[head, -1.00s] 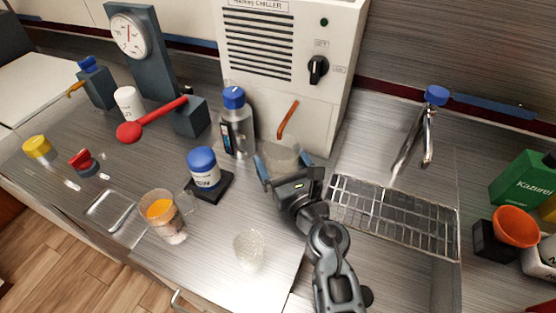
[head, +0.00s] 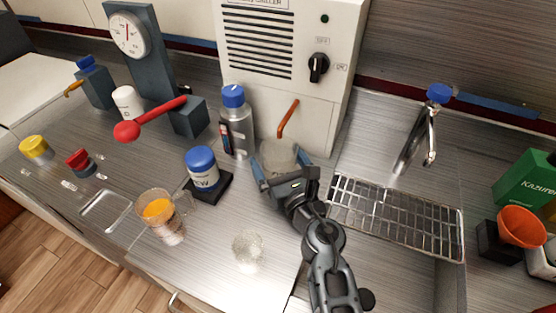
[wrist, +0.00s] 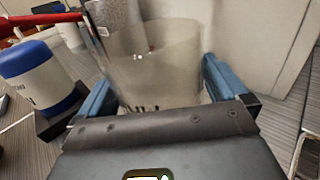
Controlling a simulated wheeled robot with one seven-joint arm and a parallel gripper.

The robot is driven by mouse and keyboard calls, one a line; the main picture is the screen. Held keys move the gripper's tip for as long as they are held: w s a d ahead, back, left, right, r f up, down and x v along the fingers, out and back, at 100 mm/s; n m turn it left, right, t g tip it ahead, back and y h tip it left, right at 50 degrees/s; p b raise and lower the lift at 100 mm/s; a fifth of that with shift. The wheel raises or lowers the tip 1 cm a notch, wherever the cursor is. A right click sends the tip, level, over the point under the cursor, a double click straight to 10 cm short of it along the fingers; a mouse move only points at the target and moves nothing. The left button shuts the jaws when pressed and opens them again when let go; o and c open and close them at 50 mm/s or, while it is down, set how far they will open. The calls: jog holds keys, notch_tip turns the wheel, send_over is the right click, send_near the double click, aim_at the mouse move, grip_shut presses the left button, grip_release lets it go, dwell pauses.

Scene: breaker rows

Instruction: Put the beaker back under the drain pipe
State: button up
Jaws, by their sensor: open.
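The clear glass beaker (head: 278,154) stands upright at the foot of the white chiller's front. The orange drain pipe (head: 288,118) sticks out of the chiller, and its lower end appears just above the beaker's far rim. My gripper (head: 282,171) is open, with one blue finger on each side of the beaker. In the wrist view the beaker (wrist: 158,62) fills the space between the fingers (wrist: 160,92). Whether either finger touches the glass is hard to tell. The beaker's near lower part is hidden by my gripper in the wrist view.
A blue-capped bottle (head: 236,122) stands close left of the beaker, with a blue-lidded jar (head: 202,169) nearer. A mug with orange contents (head: 159,214) and a faceted glass (head: 247,246) stand in front. A wire rack (head: 395,217) and tap (head: 424,130) are to the right.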

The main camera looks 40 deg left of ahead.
jog(key=shift+r, duration=0.25)
jog(key=p+v, duration=0.1)
jog(key=v, duration=1.1)
jog(key=shift+f, duration=0.15)
jog(key=shift+c, duration=0.3)
dwell(1.4)
